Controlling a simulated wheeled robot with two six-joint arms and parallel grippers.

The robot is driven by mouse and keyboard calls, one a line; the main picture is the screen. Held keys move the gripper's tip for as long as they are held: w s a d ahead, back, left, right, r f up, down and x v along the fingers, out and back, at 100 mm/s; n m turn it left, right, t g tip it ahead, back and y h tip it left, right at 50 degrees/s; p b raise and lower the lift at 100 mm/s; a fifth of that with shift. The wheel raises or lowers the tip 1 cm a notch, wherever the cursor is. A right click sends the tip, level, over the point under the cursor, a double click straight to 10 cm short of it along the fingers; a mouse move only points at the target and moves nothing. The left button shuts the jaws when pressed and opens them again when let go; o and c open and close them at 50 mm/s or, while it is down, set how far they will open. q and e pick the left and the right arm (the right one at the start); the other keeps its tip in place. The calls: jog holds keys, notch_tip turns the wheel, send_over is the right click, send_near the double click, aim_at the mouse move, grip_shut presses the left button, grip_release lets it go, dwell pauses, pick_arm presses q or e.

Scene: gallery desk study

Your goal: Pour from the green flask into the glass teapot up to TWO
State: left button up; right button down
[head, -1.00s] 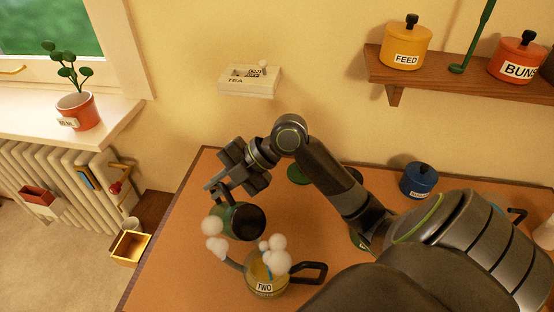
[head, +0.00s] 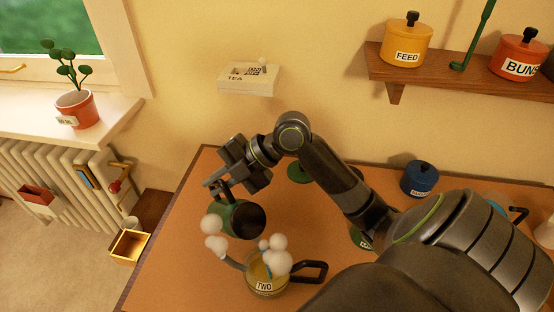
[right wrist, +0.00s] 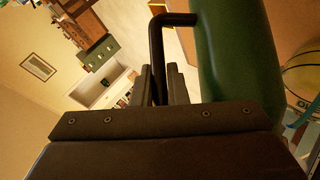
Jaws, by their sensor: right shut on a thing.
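The green flask (head: 237,217) is tilted in the air above the desk, its dark end toward the glass teapot. My right gripper (head: 216,186) is shut on the flask's dark handle. In the right wrist view the fingers (right wrist: 160,86) close on that handle beside the green flask body (right wrist: 235,60). The glass teapot (head: 266,285) stands on the desk below and to the right of the flask, with a TWO label, a dark handle and yellowish contents. White puffs cover its top, so the opening and exact level are hidden. My left gripper is not in view.
The orange-brown desk (head: 185,270) is clear at left. A blue lidded pot (head: 418,179) stands at the back right, and a green round thing (head: 299,173) lies behind my arm. A TEA box (head: 249,78) is on the wall.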

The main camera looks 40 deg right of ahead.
jog(key=shift+s+r+b, duration=0.2)
jog(key=shift+r+b, duration=0.15)
jog(key=shift+b, duration=0.15)
dwell(0.5)
jog(key=shift+r, duration=0.1)
